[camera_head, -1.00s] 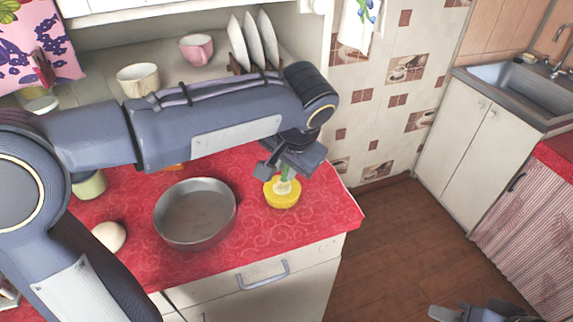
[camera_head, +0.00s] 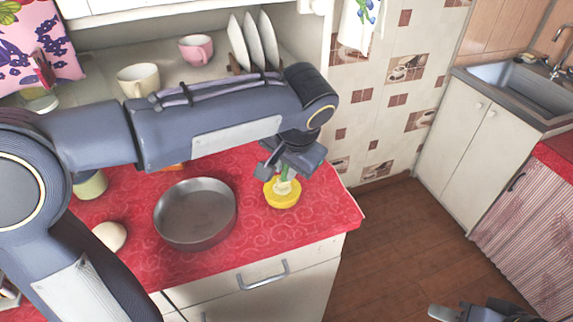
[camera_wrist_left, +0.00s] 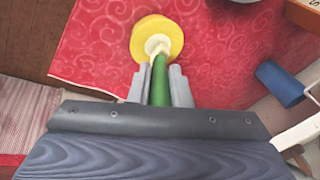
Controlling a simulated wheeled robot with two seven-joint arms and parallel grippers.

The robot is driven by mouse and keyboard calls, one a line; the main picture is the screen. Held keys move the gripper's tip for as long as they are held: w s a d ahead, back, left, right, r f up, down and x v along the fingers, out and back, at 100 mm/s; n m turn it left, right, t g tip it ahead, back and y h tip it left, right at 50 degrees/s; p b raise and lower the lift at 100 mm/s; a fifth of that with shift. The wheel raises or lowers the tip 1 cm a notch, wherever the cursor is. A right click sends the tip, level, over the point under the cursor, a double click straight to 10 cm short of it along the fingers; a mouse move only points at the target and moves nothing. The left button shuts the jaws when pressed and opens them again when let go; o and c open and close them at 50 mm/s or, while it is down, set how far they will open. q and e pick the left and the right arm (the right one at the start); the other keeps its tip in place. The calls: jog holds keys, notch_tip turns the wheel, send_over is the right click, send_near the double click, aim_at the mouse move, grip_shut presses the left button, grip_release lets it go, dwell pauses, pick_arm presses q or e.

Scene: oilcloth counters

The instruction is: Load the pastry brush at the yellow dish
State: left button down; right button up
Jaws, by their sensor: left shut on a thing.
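The yellow dish (camera_head: 283,199) stands on the red oilcloth near the counter's right end. It also shows in the left wrist view (camera_wrist_left: 174,28). My left gripper (camera_head: 285,168) is above the dish and shut on the green handle of the pastry brush (camera_head: 286,175). In the left wrist view the brush (camera_wrist_left: 160,80) points away from my fingers, with its pale bristle end over the dish's middle. I cannot tell how deep the bristles sit in the dish. My right gripper (camera_head: 470,312) shows only in part at the bottom right, away from the counter, and its fingertips are not clear.
A metal pan (camera_head: 195,214) stands left of the dish. An egg (camera_head: 110,236) and a green-and-cream pot (camera_head: 90,184) are further left. A blue cylinder (camera_wrist_left: 279,83) lies near the brush in the wrist view. The cloth right of the dish is clear up to the edge.

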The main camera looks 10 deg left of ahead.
pick_arm(q)
jog(key=shift+r+p, duration=2.95)
jog(key=shift+r, duration=0.55)
jog(key=shift+f, duration=0.15)
